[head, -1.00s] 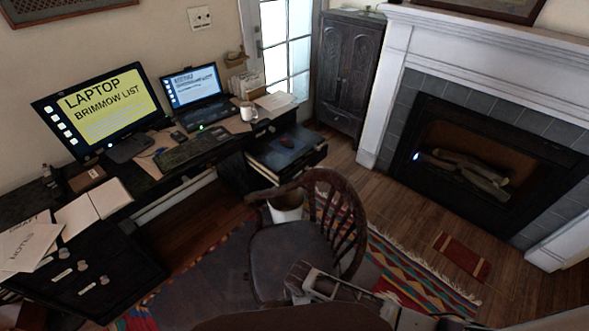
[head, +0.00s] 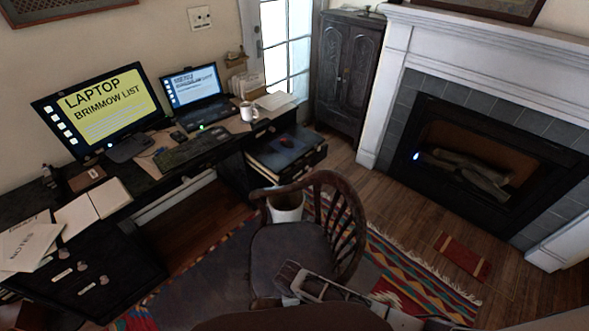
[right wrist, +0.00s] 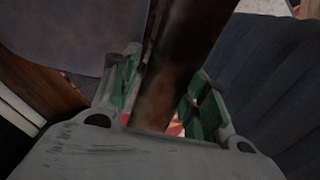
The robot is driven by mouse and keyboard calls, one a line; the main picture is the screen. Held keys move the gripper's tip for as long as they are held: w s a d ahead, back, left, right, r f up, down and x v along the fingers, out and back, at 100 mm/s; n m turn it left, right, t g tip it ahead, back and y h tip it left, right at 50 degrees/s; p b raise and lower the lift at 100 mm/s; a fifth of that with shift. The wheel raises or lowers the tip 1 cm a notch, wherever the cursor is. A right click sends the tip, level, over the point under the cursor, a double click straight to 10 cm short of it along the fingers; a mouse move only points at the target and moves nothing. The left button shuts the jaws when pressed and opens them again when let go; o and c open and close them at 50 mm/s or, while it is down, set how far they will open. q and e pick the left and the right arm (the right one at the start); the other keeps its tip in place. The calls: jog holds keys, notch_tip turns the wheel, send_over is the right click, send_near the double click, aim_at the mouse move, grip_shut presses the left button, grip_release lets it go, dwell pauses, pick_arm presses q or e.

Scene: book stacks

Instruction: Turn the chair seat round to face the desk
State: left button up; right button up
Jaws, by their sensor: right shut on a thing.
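A dark wooden chair (head: 350,228) with a spindled, curved back stands on the rug in the head view. Its back is on the right, and its grey seat (head: 285,249) opens toward the left, the desk side. The desk (head: 160,170) runs along the left wall, apart from the chair. My right gripper (head: 288,281) is at the near side of the seat. In the right wrist view, its green-padded fingers (right wrist: 165,95) are shut around a brown wooden part of the chair (right wrist: 178,60). Which part is hard to tell. My left gripper is not in view.
A white bin (head: 287,206) stands behind the chair, partly hidden by its back. An open drawer (head: 290,153) juts from the desk's far end. A fireplace (head: 490,160) is at the right. The striped rug (head: 405,275) lies under the chair, with bare floor beyond.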

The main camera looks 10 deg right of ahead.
aim_at(273, 296)
jog(key=shift+w+a+m, duration=0.3)
jog(key=shift+a, duration=0.85)
jog(key=shift+a+m, duration=0.1)
jog(key=shift+m, duration=0.2)
jog(key=shift+w+a+m+b, duration=0.25)
jog(key=shift+a, duration=0.35)
jog(key=shift+w+a+m+b, duration=0.25)
jog(key=shift+a, duration=0.3)
jog(key=shift+w+a+m, duration=0.2)
jog(key=shift+a+m, duration=0.1)
jog(key=shift+a, duration=0.25)
jog(key=shift+w+a+b, duration=0.2)
jog(key=shift+a+b, duration=0.15)
jog(key=shift+a, duration=0.2)
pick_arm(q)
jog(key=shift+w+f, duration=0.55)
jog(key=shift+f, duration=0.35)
pick_arm(e)
jog(key=shift+w+a+m, duration=0.15)
jog(key=shift+a+m, duration=0.25)
